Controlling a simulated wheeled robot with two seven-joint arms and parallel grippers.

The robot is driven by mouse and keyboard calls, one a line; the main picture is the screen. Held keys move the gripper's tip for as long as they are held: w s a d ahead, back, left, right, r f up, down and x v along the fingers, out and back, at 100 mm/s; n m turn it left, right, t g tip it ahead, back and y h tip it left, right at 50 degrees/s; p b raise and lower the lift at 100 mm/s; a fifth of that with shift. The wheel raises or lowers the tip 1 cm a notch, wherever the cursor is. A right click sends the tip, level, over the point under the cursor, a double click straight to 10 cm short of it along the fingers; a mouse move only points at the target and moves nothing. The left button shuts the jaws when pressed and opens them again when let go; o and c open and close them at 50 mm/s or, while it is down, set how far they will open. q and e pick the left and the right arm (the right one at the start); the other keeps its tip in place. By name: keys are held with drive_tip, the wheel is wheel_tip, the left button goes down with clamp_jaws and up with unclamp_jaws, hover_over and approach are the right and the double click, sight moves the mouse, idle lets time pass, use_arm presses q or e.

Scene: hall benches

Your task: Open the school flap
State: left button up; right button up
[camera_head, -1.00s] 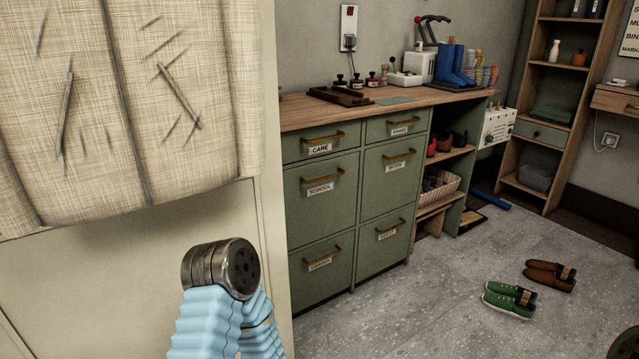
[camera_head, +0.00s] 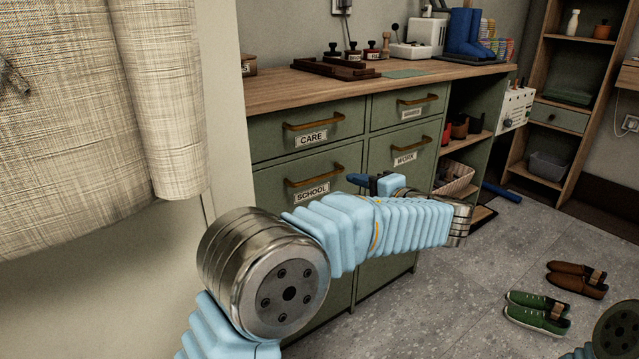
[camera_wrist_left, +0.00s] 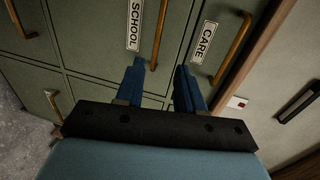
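The school flap (camera_head: 268,192) is a green front panel with a SCHOOL label (camera_head: 312,190) and a brass bar handle (camera_head: 313,177). It is closed; my left arm hides its lower part in the head view. The handle also shows in the left wrist view (camera_wrist_left: 161,35), with the label (camera_wrist_left: 134,24) beside it. My left gripper (camera_head: 375,183) is in front of the cabinet, right of the handle in the head view. In the left wrist view its blue fingers (camera_wrist_left: 160,88) are apart and empty, pointing at the cabinet front near the handle's end. My right gripper is out of view.
The CARE drawer (camera_head: 272,138) is above the flap; the WORK front (camera_head: 380,150) is to its right. Green shoes (camera_head: 530,312) and brown shoes (camera_head: 575,280) are on the floor. A pale fabric hanging (camera_head: 80,110) and wall are close on the left.

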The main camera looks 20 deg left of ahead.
sight(321, 178)
use_arm(q)
drive_tip(key=x, duration=1.2)
drive_tip(key=shift+w+a+f, duration=0.15)
drive_tip(key=shift+a+f, duration=0.1)
drive_tip(key=shift+c, duration=0.2)
clamp_jaws()
